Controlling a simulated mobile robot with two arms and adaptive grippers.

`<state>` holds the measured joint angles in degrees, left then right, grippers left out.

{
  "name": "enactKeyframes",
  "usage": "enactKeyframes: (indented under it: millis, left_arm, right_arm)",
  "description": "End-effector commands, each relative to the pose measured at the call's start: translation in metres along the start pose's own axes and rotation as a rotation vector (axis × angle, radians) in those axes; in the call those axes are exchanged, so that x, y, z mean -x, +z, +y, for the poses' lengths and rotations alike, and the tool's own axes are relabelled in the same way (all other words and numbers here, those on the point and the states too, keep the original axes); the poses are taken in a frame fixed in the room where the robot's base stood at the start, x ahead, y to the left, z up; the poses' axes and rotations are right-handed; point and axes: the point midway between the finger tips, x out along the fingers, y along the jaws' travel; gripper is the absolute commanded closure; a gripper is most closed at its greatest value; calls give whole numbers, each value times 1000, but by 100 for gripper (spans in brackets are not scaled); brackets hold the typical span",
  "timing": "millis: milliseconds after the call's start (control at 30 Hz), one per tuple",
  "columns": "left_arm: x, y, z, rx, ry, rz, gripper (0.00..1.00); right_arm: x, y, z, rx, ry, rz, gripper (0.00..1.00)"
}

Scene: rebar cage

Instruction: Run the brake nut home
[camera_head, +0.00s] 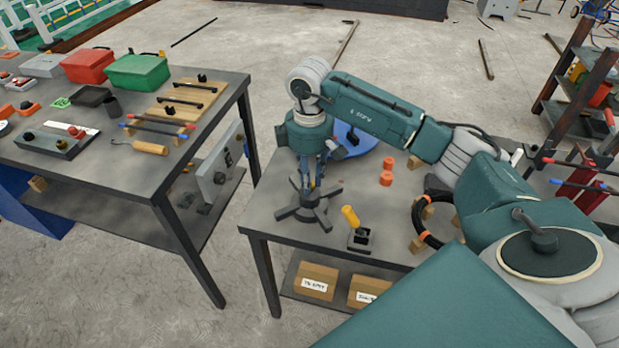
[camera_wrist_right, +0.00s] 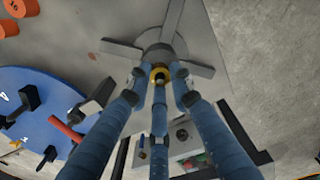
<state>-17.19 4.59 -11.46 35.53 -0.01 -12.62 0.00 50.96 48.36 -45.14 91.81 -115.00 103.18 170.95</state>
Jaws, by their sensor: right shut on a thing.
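A dark stand with several flat arms spread out like a star (camera_head: 308,213) sits on the right-hand table. In the right wrist view its grey hub and arms (camera_wrist_right: 185,25) lie beyond the fingers. A small yellow ring-shaped part, which looks like the brake nut (camera_wrist_right: 160,74), sits at the hub. My right gripper (camera_head: 311,190) points straight down over the stand's middle. Its blue fingers, also in the right wrist view (camera_wrist_right: 159,82), are closed around the yellow nut. The fingers partly hide the nut and its thread, so how far down it sits cannot be told. My left gripper is not in view.
Close by on the same table (camera_head: 265,205) are a blue disc (camera_head: 350,137), orange pieces (camera_head: 387,171), a yellow-handled tool (camera_head: 350,217) and a black coil (camera_head: 420,222). A second table on the left holds bins and bars. A floor gap separates the tables.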

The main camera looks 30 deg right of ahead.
Motion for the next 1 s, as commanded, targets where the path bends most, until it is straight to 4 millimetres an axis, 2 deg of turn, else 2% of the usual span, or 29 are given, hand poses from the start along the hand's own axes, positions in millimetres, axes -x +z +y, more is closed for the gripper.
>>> enactKeyframes:
  millis: [33,67,133,467,567,800,1000]
  left_arm:
    - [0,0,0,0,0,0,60]
    - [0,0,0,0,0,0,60]
    - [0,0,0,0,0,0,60]
    - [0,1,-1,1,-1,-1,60]
    - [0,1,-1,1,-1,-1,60]
    - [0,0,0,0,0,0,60]
    - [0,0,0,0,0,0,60]
  right_arm:
    - [2,-1,2,-3,5,5,100]
    - [2,-1,2,-2,5,5,75]
    - [2,-1,2,-2,4,5,61]
    - [3,-1,1,1,1,3,60]
    - [13,-1,1,0,2,5,60]
    - [54,-1,1,1,4,6,60]
    - [74,-1,1,0,3,4,60]
